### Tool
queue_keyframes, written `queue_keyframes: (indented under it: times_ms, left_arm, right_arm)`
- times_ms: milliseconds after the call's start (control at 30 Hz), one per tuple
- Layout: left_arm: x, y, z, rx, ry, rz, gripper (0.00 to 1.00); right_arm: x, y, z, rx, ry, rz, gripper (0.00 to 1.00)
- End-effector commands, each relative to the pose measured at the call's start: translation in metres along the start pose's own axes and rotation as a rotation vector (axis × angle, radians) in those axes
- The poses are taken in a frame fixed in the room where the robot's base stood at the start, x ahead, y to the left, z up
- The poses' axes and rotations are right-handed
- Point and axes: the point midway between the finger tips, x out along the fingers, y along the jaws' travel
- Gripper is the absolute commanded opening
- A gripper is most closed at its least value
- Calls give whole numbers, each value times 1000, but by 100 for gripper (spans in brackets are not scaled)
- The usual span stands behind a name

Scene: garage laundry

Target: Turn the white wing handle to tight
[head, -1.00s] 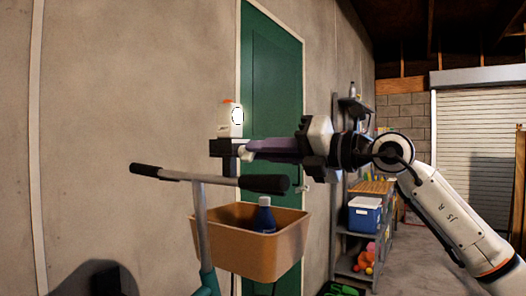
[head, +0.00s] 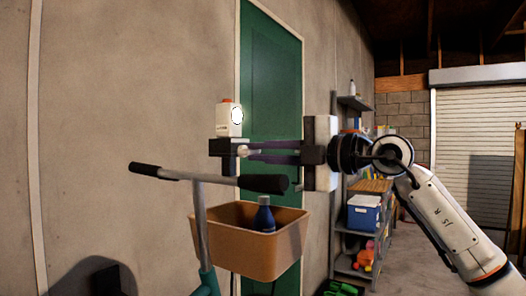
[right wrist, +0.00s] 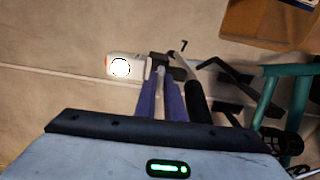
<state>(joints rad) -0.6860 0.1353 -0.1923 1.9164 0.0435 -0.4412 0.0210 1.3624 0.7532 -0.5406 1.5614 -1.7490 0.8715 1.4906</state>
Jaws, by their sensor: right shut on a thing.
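The white wing handle (head: 243,150) is a small pale piece on the front of a dark block (head: 226,146) by the green door. It is mostly hidden by the fingertips. It also shows between the finger ends in the right wrist view (right wrist: 160,70). My right gripper (head: 253,152) reaches in from the right with its purple fingers shut on the handle, one finger above the other. How tight the handle is cannot be seen. My left gripper is not in view.
Just below my right gripper is a handlebar with black grips (head: 264,184). A brown basket (head: 240,253) holding a blue bottle (head: 264,216) hangs under it. A shelf unit with a blue cooler (head: 363,214) stands behind the gripper. Open floor lies to the right.

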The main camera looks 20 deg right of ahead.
Motion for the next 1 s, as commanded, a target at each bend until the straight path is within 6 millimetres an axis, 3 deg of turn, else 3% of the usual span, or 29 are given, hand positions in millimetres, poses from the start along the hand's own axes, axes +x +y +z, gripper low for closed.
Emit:
queue_keyframes:
  times_ms: [633,667,767,1000]
  left_arm:
    - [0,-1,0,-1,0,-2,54]
    - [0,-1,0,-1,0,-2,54]
    - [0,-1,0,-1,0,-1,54]
    - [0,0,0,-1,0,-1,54]
  right_arm:
    - [0,1,1,51,-3,2,0]
    - [0,1,1,51,-3,2,13]
    - [0,0,1,51,-2,2,28]
    - [0,0,0,50,-1,1,28]
